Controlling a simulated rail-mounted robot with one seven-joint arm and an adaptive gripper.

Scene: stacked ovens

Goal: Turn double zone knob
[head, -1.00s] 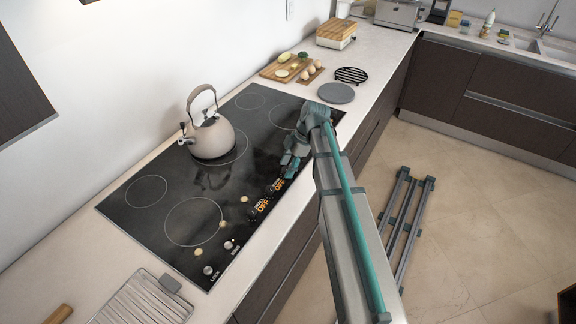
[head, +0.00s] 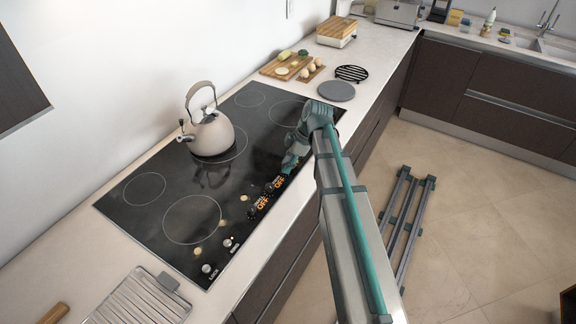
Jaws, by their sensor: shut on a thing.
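The black glass cooktop (head: 150,215) is set in the counter and has a row of controls along its front right edge. Two dark knobs with lit orange OFF labels show there, a nearer one (head: 253,212) and a farther one (head: 269,188). I cannot read which control is the double zone knob. My gripper (head: 289,164) is low over the cooktop edge, just beyond the farther labelled knob. It is shut on a control knob that its fingers and wrist mostly hide.
A beige kettle (head: 210,135) stands on the cooktop, left of my gripper. Small silver buttons (head: 207,268) lie at the near corner. A grey round plate (head: 336,91), black trivet (head: 351,73) and cutting board (head: 286,67) are beyond the cooktop. A wire rack (head: 140,300) lies in front.

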